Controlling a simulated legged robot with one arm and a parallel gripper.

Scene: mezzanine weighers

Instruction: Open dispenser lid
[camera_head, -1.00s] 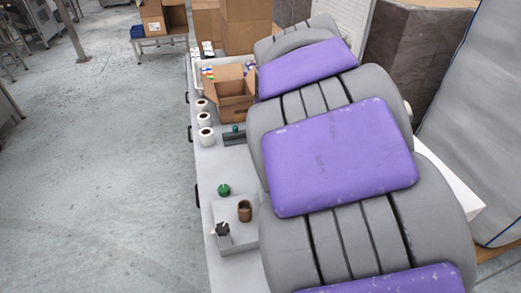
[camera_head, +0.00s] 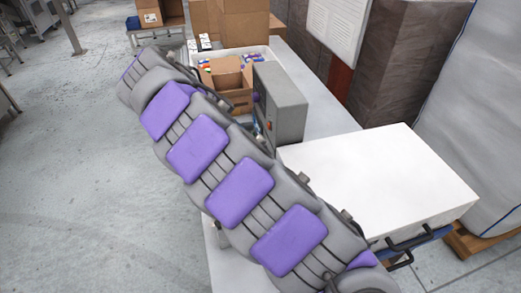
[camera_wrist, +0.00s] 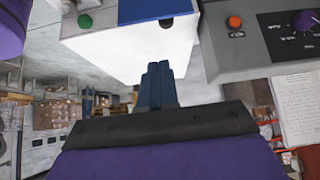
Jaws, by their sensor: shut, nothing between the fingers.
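No part is clearly recognisable as the dispenser lid. In the wrist view my gripper (camera_wrist: 157,85) has its blue fingers together, with nothing between them. A white box-like body (camera_wrist: 130,48) with a green button (camera_wrist: 85,20) is just beyond the fingertips; contact cannot be told. A grey control panel (camera_wrist: 225,55) with an orange button (camera_wrist: 235,22) and a purple knob is to the right. In the head view a grey box (camera_head: 285,105) stands on the bench, and a large white flat-topped box (camera_head: 380,180) is at the right. My arm hides the gripper there.
An open cardboard box (camera_head: 228,80) and a white tray (camera_head: 262,52) of small coloured items are at the back of the bench. Tall wrapped stacks (camera_head: 405,60) stand on the right. The grey floor (camera_head: 75,180) on the left is clear.

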